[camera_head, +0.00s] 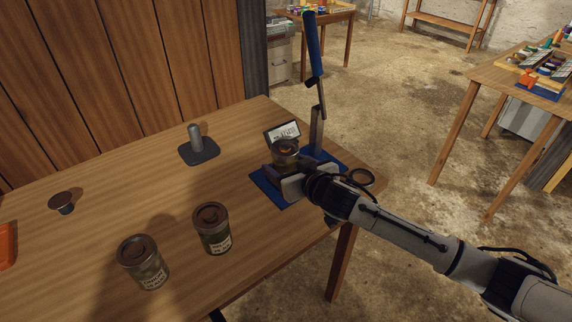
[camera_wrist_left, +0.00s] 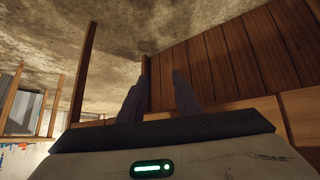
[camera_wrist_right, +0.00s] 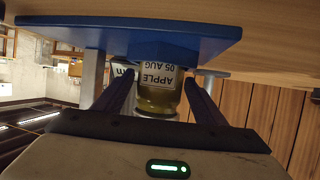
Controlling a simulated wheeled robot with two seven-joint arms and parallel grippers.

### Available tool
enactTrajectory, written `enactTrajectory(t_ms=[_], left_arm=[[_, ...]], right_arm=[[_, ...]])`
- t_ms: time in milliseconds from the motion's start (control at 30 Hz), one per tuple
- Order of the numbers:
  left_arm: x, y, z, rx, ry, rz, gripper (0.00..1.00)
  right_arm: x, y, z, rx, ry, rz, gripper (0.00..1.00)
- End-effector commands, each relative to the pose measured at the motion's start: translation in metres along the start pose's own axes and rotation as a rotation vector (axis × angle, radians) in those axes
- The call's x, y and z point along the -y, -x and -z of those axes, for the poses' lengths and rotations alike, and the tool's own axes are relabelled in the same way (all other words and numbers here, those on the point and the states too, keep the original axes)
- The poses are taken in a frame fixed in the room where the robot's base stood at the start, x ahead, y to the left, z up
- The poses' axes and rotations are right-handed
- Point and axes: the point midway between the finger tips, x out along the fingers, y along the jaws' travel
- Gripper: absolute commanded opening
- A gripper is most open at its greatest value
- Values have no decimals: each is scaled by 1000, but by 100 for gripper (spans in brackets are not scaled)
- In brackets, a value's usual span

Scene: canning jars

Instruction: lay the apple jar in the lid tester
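The apple jar (camera_wrist_right: 156,100), with a dark lid and a white label, is upright at the lid tester. In the head view the jar (camera_head: 286,147) shows just beyond my right gripper (camera_head: 284,170). In the right wrist view the fingers of my right gripper (camera_wrist_right: 160,88) stand close against both sides of the jar. The lid tester has a blue base (camera_head: 268,189) and a raised blue lever (camera_head: 315,45). Whether the jar's bottom touches the base is hidden. My left gripper (camera_wrist_left: 161,82) is open and empty, outside the head view.
Two lidded jars (camera_head: 143,262) (camera_head: 212,229) stand at the table's front. A dark stand with a grey post (camera_head: 197,146) is behind them. A small brown-topped object (camera_head: 63,203) and an orange tray (camera_head: 7,246) are at the left. A labelled card (camera_head: 283,132) stands behind the apple jar. A dark ring (camera_head: 361,177) lies near the right edge.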

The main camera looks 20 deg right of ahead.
Motion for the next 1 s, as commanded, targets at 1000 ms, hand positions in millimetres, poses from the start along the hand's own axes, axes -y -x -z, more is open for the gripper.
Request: enactTrajectory(t_ms=[1000], left_arm=[[0, 4, 4, -2, 0, 0, 31]], right_arm=[[0, 107, 3, 0, 0, 0, 69]])
